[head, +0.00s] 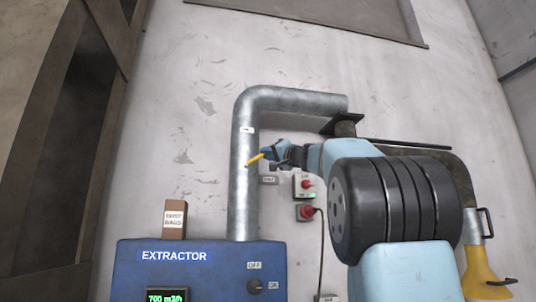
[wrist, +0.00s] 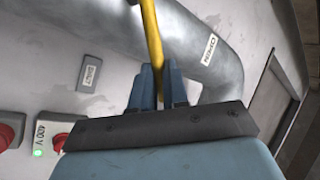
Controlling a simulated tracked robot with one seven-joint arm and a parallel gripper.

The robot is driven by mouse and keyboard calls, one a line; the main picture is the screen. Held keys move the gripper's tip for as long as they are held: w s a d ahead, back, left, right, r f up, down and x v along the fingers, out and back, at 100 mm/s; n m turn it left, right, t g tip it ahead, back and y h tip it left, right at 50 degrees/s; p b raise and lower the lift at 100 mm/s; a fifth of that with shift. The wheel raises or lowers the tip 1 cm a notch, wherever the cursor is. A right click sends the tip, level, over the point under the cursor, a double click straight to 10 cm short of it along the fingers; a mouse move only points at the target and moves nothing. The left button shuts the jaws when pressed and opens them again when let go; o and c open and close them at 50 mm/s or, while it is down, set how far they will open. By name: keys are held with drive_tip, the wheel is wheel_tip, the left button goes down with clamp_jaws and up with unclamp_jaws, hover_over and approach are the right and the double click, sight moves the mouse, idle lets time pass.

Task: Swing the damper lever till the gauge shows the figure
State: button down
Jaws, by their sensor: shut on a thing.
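The yellow damper lever (head: 255,159) crosses the grey vertical duct (head: 242,190) and points down and to the left in the head view. My gripper (head: 272,153) is shut on the lever at the right side of the duct. In the wrist view the yellow lever (wrist: 152,35) runs up from between the two blue fingers of my gripper (wrist: 159,88). The gauge (head: 167,296) is a green-lit display at the bottom of the head view, partly cut off by the frame edge. It appears to read 700 m3/h. The lever's pivot is not clear.
The blue extractor cabinet (head: 200,262) with a dark knob (head: 254,286) stands below the duct. A brown sign block (head: 174,220) stands on it; its small text is unclear. Red switches (head: 306,212) sit on the wall right of the duct. A yellow funnel (head: 485,280) is at far right.

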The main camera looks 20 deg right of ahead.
drive_tip(key=shift+f, duration=0.1)
drive_tip(key=c, duration=1.1)
unclamp_jaws()
drive_tip(key=shift+d, duration=0.1)
drive_tip(key=v, duration=1.3)
drive_tip(key=shift+s+f, duration=0.3)
drive_tip(key=shift+s, duration=0.05)
